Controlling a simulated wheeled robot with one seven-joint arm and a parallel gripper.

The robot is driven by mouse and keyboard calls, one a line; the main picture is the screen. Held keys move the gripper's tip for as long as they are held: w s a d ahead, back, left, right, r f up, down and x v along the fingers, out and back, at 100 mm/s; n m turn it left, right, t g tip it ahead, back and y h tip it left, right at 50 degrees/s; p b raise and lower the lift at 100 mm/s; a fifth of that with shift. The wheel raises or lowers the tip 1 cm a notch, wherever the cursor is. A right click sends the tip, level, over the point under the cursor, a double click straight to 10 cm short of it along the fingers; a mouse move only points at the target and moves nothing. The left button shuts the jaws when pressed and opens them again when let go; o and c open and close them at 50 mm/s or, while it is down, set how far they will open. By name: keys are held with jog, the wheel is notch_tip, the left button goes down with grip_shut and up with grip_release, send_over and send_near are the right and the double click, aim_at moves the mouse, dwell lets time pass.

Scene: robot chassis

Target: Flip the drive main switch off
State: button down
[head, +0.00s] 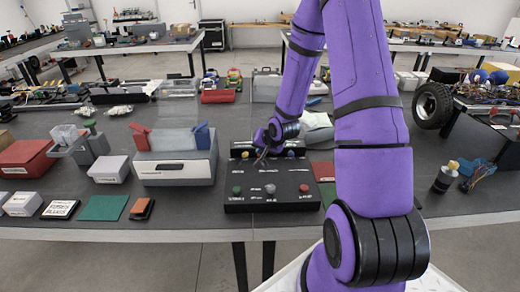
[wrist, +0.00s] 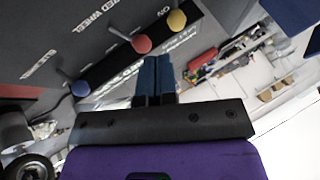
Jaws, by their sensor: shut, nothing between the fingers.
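A black control panel (head: 285,205) stands on the table in the head view. Its front row has a green knob (head: 237,190), a grey knob (head: 270,188) and a red knob (head: 304,188). My gripper (head: 261,155) is over its back row. In the wrist view my gripper (wrist: 155,62) is shut and empty, its fingertips close to a red-tipped lever (wrist: 142,44); I cannot tell whether they touch. A yellow-tipped lever (wrist: 177,20) and a blue-tipped lever (wrist: 81,88) flank it. Label text is partly readable; I cannot tell which control is the drive main switch.
A grey box (head: 175,170) with red and blue flaps stands left of the panel. A green mat (head: 104,207) and an orange-black item (head: 142,208) lie at the front edge. A wheel (head: 432,106) stands at the right. Bare table shows between the panel and the grey box.

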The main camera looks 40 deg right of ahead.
aim_at(245, 154)
jog(key=x, duration=0.7)
jog(key=shift+w+f, duration=0.25)
jog(key=shift+f, duration=0.1)
jog(key=shift+w+a+r+g+h, duration=0.25)
jog(key=shift+a+r+g+h, duration=0.05)
jog(key=shift+a+r+h, duration=0.1)
dwell(0.5)
jog(key=shift+w+a+r+n+g+h, duration=0.25)
jog(key=shift+w+a+n+g+h, duration=0.05)
jog(key=shift+a+n+g+h, duration=0.15)
jog(key=shift+w+a+r+g+h, duration=0.4)
jog(key=shift+a+h, duration=0.15)
jog(key=shift+h, duration=0.2)
jog(key=shift+w+a+r, duration=0.1)
jog(key=shift+w+a, duration=0.4)
jog(key=shift+a, duration=0.25)
jog(key=shift+r, duration=0.2)
jog(key=shift+r, duration=0.65)
